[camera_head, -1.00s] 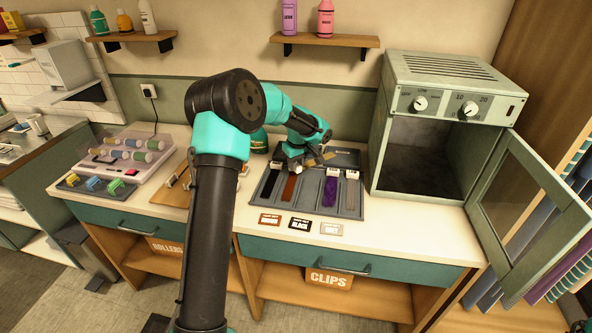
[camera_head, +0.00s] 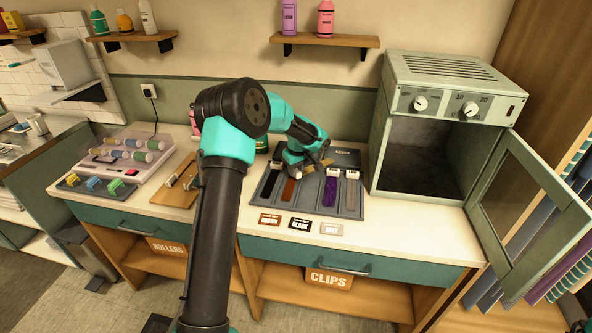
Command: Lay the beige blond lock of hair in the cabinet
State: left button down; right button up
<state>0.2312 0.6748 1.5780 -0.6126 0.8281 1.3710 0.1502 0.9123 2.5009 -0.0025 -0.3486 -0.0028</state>
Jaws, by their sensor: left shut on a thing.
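My left gripper (camera_head: 308,170) is shut over the dark tray. A small tan piece (camera_head: 322,163) shows at its fingers; this looks like the beige blond lock, mostly hidden by the gripper. The pale green cabinet (camera_head: 441,72) stands to the right on the counter. Its glass door (camera_head: 531,212) is swung open to the right, and its dark inside looks empty. My right gripper is out of view.
The tray (camera_head: 352,214) holds black (camera_head: 271,184), brown (camera_head: 289,188), purple (camera_head: 330,190) and greyish (camera_head: 352,192) locks. Name cards (camera_head: 301,223) lie in front. A roller set (camera_head: 125,158) and a wooden board (camera_head: 172,194) are to the left.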

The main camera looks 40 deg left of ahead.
pick_arm(q)
jog(key=shift+f, duration=0.35)
jog(key=c, duration=0.9)
grip_release()
jog(key=shift+c, duration=0.2)
notch_tip(320, 180, up, 13)
jog(key=d, duration=0.1)
jog(key=shift+s+d+f, duration=0.2)
jog(key=shift+s, duration=0.05)
